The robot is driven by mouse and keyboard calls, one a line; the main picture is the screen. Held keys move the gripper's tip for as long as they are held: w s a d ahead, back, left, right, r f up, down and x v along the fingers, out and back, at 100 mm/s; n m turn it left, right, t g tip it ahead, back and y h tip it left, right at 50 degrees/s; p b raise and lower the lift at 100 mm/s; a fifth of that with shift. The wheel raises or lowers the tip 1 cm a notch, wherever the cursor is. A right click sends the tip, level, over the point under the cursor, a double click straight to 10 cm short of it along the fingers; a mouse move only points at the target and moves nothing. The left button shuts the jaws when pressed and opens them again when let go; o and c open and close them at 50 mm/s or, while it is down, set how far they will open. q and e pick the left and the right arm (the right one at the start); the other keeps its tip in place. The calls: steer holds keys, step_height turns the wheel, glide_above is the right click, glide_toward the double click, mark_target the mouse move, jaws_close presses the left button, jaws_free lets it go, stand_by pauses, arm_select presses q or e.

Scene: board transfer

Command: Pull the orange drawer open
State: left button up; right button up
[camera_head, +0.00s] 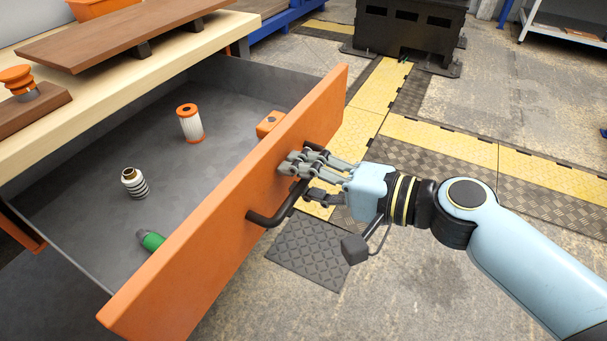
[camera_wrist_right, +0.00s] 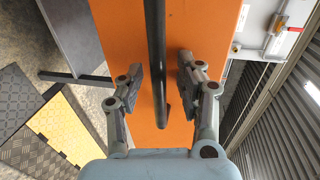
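The orange drawer (camera_head: 190,262) stands far out from the workbench, its grey inside showing. Its black bar handle (camera_head: 269,219) is on the orange front panel; the handle also runs up the middle of the right wrist view (camera_wrist_right: 155,60). My right gripper (camera_head: 300,178) is at the far part of the handle. In the right wrist view, its two fingers (camera_wrist_right: 158,78) are spread, one on each side of the handle, with a gap on both sides. The fingers partly hide the handle in the head view. My left gripper is not in view.
In the drawer are an orange and white filter (camera_head: 190,125), a striped metal part (camera_head: 135,183), a green item (camera_head: 151,241) and an orange block (camera_head: 268,124). A wooden board (camera_head: 120,35) lies across supports on the bench. A black crate (camera_head: 408,32) stands behind; the floor between is clear.

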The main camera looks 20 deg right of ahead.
steer(key=v, duration=1.2)
stand_by(0.4)
